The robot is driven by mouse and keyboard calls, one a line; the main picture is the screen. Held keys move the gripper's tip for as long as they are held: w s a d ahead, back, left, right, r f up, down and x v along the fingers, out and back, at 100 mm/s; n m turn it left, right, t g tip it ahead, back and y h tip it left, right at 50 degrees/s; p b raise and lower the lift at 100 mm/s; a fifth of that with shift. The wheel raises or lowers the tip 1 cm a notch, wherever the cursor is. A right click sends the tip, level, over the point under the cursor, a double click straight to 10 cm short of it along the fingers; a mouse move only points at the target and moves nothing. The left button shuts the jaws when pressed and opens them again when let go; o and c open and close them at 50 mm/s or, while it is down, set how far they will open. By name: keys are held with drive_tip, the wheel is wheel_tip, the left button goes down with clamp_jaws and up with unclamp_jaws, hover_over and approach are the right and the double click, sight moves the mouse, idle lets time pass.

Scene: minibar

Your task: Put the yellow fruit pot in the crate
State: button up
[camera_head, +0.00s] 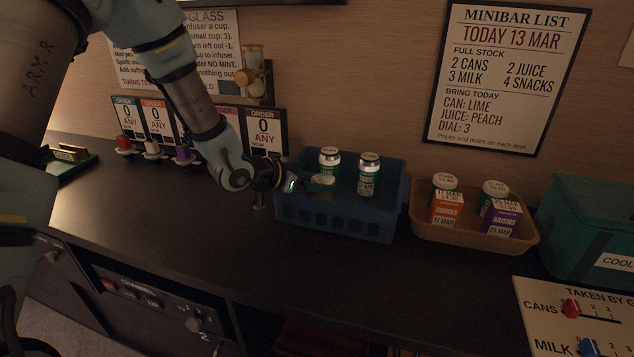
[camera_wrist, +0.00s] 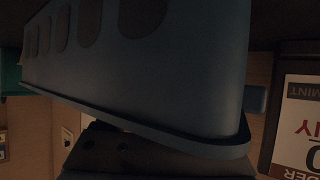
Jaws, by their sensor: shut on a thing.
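The blue crate (camera_head: 335,222) stands on the dark counter against the wall. My gripper (camera_head: 296,185) reaches over the crate's left end from the left, close to its rim. It is shut on a small yellowish-green pot (camera_head: 321,180), which I take for the yellow fruit pot, at the crate's left inside. The pot is small and dim, and its lower part is hidden by the crate wall. In the wrist view, the crate's side and rim (camera_wrist: 150,135) cover most of the picture. My dark gripper shows below the rim there, with its fingertips and the pot hidden.
Two cans (camera_head: 329,161) (camera_head: 368,174) stand upright in the crate. Order cards (camera_head: 265,130) stand at the back left.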

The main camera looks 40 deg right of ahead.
drive_tip(key=shift+f, duration=0.15)
drive_tip(key=o, duration=1.5)
